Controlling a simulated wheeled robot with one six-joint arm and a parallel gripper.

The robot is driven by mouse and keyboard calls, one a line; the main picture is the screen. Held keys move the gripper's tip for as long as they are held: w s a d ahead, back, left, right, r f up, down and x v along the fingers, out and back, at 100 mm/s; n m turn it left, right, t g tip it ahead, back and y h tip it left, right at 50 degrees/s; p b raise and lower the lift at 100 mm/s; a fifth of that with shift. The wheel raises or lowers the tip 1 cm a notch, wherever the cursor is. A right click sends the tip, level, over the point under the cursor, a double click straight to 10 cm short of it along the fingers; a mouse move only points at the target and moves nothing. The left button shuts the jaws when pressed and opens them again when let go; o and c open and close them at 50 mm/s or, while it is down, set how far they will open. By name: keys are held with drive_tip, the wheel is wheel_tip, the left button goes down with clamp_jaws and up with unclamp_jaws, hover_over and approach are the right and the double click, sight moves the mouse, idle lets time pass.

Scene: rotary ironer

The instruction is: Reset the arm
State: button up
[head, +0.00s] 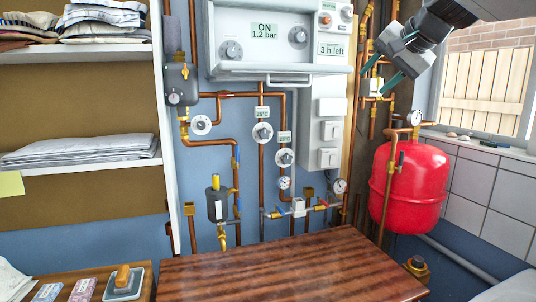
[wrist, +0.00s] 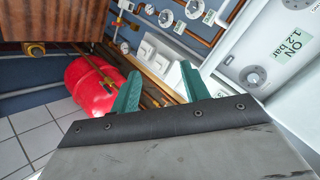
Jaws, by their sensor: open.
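My gripper (head: 379,74) is raised at the upper right of the head view, in front of the copper pipes and above the red tank (head: 408,185). Its two green fingers are spread apart with nothing between them. In the wrist view the fingers of my gripper (wrist: 159,74) are also apart and empty. The red tank shows there too (wrist: 90,85), left of the fingers. The boiler (head: 270,40), labelled "ON 1.2 bar", is left of my gripper; its panel also shows at the right of the wrist view (wrist: 260,75).
A bare brown wooden top (head: 290,268) fills the lower middle. Pipes with valves and gauges (head: 263,132) cover the wall. Shelves with folded cloth (head: 80,152) stand at left. A window (head: 485,75) is at right. A wooden-handled item (head: 123,280) sits at lower left.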

drive_tip(key=s+f+n+g+h, duration=0.1)
drive_tip(key=s+f+n+g, duration=0.2)
drive_tip(key=s+f, duration=1.3)
drive_tip(key=s+d+f+n+g+h, duration=0.1)
drive_tip(key=s+f+g, duration=0.5)
drive_tip(key=s+f, duration=1.1)
drive_tip(key=s+n+h, duration=0.1)
drive_tip(key=s+n, duration=0.1)
drive_tip(key=s, duration=0.1)
drive_tip(key=shift+s+d+h, duration=0.25)
drive_tip(key=shift+d+h, duration=0.05)
